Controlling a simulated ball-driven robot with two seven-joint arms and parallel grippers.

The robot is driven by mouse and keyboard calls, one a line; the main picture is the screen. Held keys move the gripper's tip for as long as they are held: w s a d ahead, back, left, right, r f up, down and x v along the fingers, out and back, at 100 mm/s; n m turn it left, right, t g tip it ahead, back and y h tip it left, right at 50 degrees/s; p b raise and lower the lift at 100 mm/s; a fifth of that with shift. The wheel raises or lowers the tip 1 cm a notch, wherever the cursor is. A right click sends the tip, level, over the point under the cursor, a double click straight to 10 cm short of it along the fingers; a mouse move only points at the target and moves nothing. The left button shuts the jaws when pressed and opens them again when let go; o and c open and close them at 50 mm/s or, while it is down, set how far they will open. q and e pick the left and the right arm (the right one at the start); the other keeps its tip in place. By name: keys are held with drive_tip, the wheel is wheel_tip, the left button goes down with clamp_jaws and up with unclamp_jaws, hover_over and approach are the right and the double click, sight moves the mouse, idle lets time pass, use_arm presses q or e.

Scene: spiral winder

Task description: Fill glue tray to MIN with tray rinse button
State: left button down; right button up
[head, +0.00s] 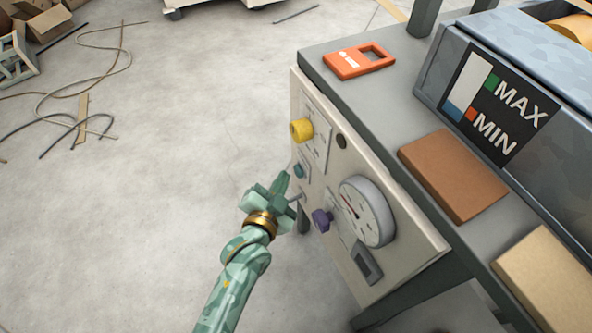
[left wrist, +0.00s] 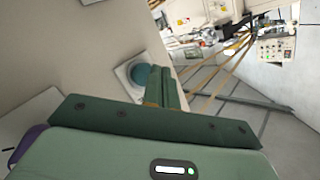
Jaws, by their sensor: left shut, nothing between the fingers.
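The glue tray (head: 540,140) is a blue-grey tank at the upper right in the head view. Its level gauge (head: 470,82) is white with a short blue part at the bottom, close to the red MIN mark (head: 471,115); the exact level is hard to tell. A teal button (head: 299,171) sits on the beige control panel (head: 320,188); its label is unreadable. It also shows in the left wrist view (left wrist: 139,76), left of my fingers. My left gripper (head: 285,181) is shut and empty, close to this button; I cannot tell whether they touch. My right gripper is not in view.
The panel also carries a yellow knob (head: 301,130), a black button (head: 341,142), a purple knob (head: 321,220) and a round dial (head: 367,212). An orange tool (head: 345,64) and a brown block (head: 455,175) lie on the bench.

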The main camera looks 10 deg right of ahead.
use_arm(q)
drive_tip(key=shift+d, duration=0.1)
idle(0.4)
drive_tip(key=shift+w+d, duration=0.15)
drive_tip(key=shift+d, duration=0.15)
drive_tip(key=shift+w+d, duration=0.1)
drive_tip(key=shift+d, duration=0.35)
idle(1.8)
drive_tip(key=shift+a+r, duration=0.1)
drive_tip(key=shift+a, duration=0.05)
use_arm(e)
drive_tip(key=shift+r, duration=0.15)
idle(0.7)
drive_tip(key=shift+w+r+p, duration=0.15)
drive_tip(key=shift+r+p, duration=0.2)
drive_tip(key=shift+p, duration=0.1)
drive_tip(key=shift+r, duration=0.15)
use_arm(q)
drive_tip(key=shift+s+a, duration=0.25)
drive_tip(key=shift+a, duration=0.45)
